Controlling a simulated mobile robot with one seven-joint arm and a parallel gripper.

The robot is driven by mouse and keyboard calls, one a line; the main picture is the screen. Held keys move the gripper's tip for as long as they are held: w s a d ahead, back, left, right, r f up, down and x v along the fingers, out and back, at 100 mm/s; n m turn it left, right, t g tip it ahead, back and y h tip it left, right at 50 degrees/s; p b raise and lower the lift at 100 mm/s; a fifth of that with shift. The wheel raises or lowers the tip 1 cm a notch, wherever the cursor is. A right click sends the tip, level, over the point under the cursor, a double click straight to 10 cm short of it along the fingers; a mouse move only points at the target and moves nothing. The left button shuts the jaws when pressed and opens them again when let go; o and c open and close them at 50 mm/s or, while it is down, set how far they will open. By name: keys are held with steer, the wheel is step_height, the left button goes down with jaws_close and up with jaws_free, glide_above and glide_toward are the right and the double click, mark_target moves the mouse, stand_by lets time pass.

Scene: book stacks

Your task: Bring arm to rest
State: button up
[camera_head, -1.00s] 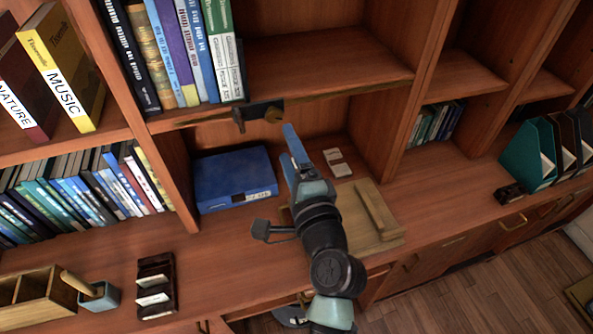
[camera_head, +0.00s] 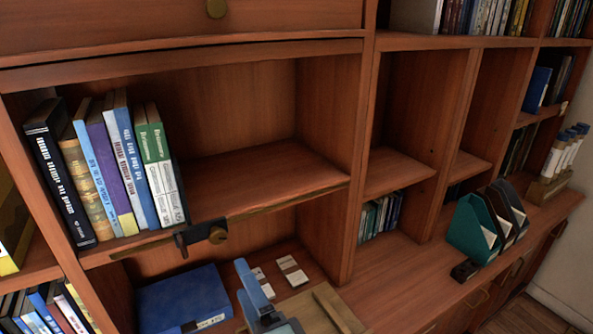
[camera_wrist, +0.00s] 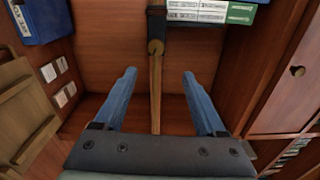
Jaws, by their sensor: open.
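My gripper (camera_wrist: 158,100) is open, with its two blue fingers apart and nothing between them in the wrist view. In the head view only one blue finger and part of the wrist (camera_head: 258,300) show at the bottom edge; the rest of my arm is out of frame. The gripper is in front of the lower shelf opening, below the metal rail (camera_head: 232,217) with its dark latch-like fitting (camera_head: 204,234). In the wrist view the rail (camera_wrist: 156,85) runs between the fingers, farther off.
A blue box (camera_head: 183,302) lies left of my gripper, and small white cards (camera_head: 292,270) and a wooden board (camera_head: 322,312) lie right. Several books (camera_head: 110,165) stand on the shelf above. Teal and dark file holders (camera_head: 474,228) stand on the counter at right.

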steer(key=w+d+r+n+t+h, duration=0.1)
steer(key=d+r+n+t, duration=0.2)
steer(key=r, duration=0.8)
steer(key=d+r+n+t+h, duration=0.15)
steer(key=r+n, duration=0.35)
steer(key=r, duration=0.6)
steer(key=s+d+r+n+t+h, duration=0.1)
steer(key=s+d+r+t+h, duration=0.1)
steer(key=r, duration=0.4)
steer(key=s+d+r+n+t+h, duration=0.1)
steer(key=s+d+r+t+h, duration=0.1)
steer(key=s+r, duration=0.3)
steer(key=s+d+r+n+t+h, duration=0.2)
steer(key=s+r+t+h, duration=0.1)
steer(key=r, duration=0.5)
steer(key=shift+s+d+r+t, duration=0.3)
steer(key=shift+s+t, duration=0.15)
steer(key=shift+s, duration=0.25)
steer(key=shift+h, duration=0.25)
